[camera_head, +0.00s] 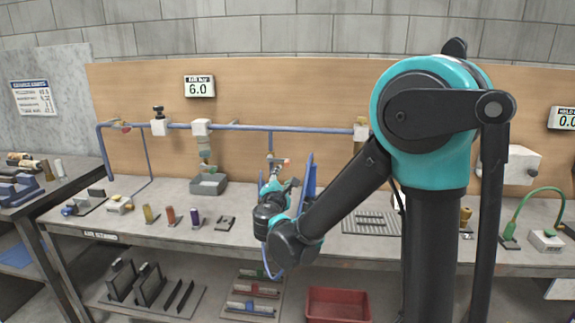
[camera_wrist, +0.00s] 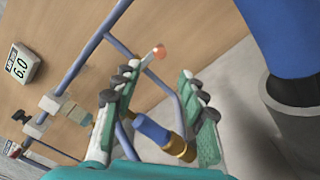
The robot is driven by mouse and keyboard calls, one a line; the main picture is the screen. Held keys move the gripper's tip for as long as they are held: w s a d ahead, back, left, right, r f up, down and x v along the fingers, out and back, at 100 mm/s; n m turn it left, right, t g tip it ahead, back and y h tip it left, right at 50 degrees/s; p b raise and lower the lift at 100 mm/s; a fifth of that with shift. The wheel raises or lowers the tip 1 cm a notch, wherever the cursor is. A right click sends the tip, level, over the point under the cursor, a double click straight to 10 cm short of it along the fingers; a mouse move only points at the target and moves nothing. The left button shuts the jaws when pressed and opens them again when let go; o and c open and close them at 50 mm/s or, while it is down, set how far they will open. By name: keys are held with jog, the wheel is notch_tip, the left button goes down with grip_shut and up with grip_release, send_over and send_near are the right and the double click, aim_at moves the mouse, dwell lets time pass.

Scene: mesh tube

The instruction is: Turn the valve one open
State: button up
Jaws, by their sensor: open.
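A blue pipe (camera_head: 240,128) runs along the wooden back board, with white blocks on it. A small fitting with an orange-red end (camera_head: 284,162) hangs from a drop of this pipe; an orange-red end (camera_wrist: 158,52) also shows beyond the fingertips in the wrist view. I cannot tell which fitting is valve one. My gripper (camera_wrist: 158,78) is open, with the orange-red end ahead of its fingertips and apart from them. In the head view my gripper (camera_head: 282,186) is in front of the hanging fitting and partly hides it. A blue piece with a brass end (camera_wrist: 160,136) shows between the fingers.
A display reading 6.0 (camera_head: 199,86) is on the board. A grey box (camera_head: 208,185) sits below another drop. A tall blue part (camera_head: 308,178) stands right of my gripper; a large blue cylinder (camera_wrist: 285,35) fills the wrist view's right. Small cylinders (camera_head: 170,215) stand on the bench.

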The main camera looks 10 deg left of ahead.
aim_at(287, 165)
jog(key=w, duration=1.2)
jog(key=shift+w+d, duration=0.1)
jog(key=shift+d, duration=0.1)
grip_shut()
